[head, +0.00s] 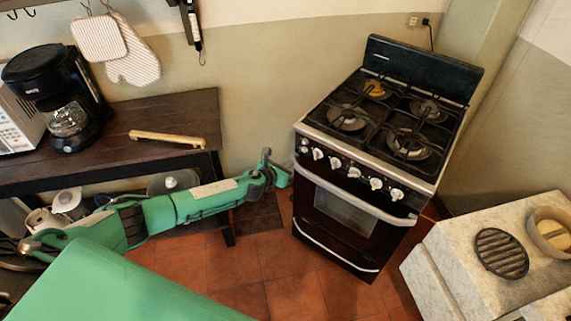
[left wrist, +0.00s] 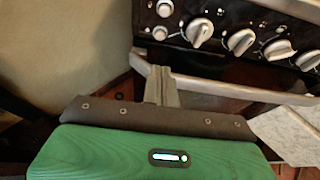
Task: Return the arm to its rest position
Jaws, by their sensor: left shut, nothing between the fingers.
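My left arm (head: 190,204) comes in from the left in the head view, stretched low across the floor in front of the dark wooden table. Its gripper (head: 283,176) is at the left side of the black stove (head: 345,205), near the oven door's handle. In the left wrist view the shut gripper fingers (left wrist: 161,86) show in front of the stove's handle bar (left wrist: 215,88), with nothing between them. I cannot tell whether they touch the bar. My right gripper is in neither view.
The wooden table (head: 120,165) holds a coffee maker (head: 62,95), a white microwave (head: 18,125) and a wooden rolling-pin-like object (head: 167,138). Pots sit beneath it. A stone counter (head: 450,262) with a round grate (head: 501,253) stands at right. Tiled floor (head: 235,262) lies open between.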

